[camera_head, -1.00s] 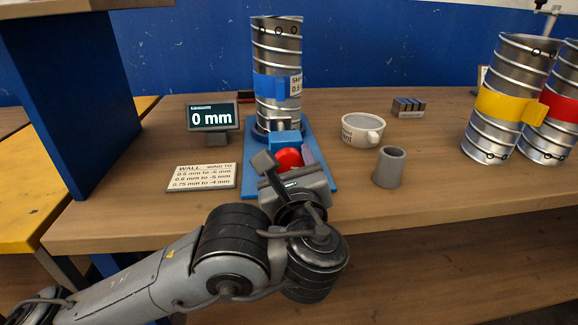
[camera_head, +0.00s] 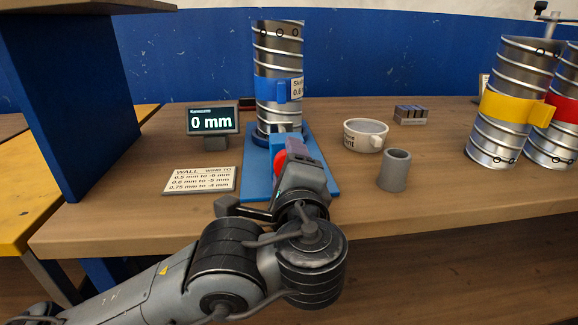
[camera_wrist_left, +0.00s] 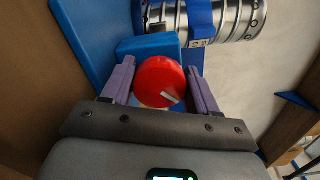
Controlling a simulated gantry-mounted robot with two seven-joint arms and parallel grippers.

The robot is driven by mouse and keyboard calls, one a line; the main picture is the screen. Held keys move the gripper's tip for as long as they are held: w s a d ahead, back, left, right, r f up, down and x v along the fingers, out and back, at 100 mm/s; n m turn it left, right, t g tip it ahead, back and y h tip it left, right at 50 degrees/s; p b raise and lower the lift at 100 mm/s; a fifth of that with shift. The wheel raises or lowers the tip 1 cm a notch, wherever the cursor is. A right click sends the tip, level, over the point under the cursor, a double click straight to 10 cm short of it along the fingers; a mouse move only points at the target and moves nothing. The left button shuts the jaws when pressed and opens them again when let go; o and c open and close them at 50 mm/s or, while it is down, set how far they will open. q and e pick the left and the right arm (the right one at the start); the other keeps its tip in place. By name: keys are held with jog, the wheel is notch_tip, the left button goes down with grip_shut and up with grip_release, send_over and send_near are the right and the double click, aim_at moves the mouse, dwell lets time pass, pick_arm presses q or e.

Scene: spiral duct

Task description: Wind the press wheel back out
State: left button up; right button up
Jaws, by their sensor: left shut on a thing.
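The red press wheel (camera_wrist_left: 160,82) with a white mark sits on the front of a blue press block (camera_wrist_left: 148,46). In the wrist view the purple fingers of my left gripper (camera_wrist_left: 161,88) stand on either side of the wheel, shut on it. In the head view the wheel (camera_head: 279,163) is mostly hidden behind my left gripper (camera_head: 290,160). The silver spiral duct (camera_head: 278,80) with a blue band stands upright behind the press on the blue base plate (camera_head: 330,185). The display (camera_head: 211,119) reads 0 mm. My right gripper is not in view.
A wall chart card (camera_head: 200,180) lies left of the press. Further right stand ducts with yellow (camera_head: 510,107) and red (camera_head: 563,112) bands.

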pick_arm(q)
jog(key=n, duration=0.4)
jog(key=shift+n, duration=0.3)
jog(key=n, duration=0.4)
jog(key=shift+f, duration=0.1)
dwell(0.4)
jog(key=o, duration=1)
jog(key=shift+f, duration=0.1)
jog(key=shift+f, duration=0.1)
